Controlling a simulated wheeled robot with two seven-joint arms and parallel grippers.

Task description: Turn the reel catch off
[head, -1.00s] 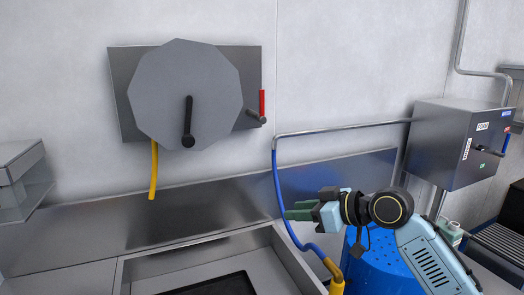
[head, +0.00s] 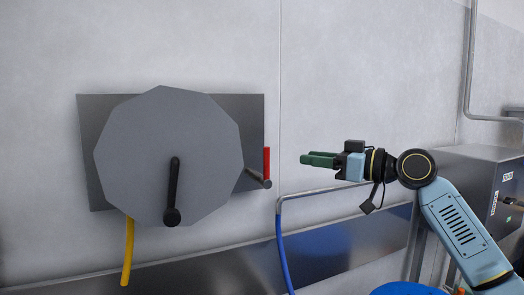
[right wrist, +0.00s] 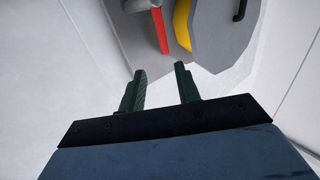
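The reel (head: 165,150) is a grey many-sided disc with a black crank handle (head: 173,190), on a metal plate (head: 92,115) on the wall. The catch, a red lever (head: 266,162) beside a dark round stub (head: 259,178), stands upright at the plate's right edge. My right gripper (head: 305,158) is just right of the lever in the head view, pointing left, apart from it. In the right wrist view, the right gripper (right wrist: 161,75) has its two green fingers apart with nothing between them, and the red lever (right wrist: 160,30) lies beyond them. My left gripper is not in view.
A yellow hose (head: 128,250) hangs below the reel. A blue hose (head: 283,250) hangs from a metal pipe (head: 340,189) below my right gripper. A grey control box (head: 480,175) stands at the right. The wall around the gripper is bare.

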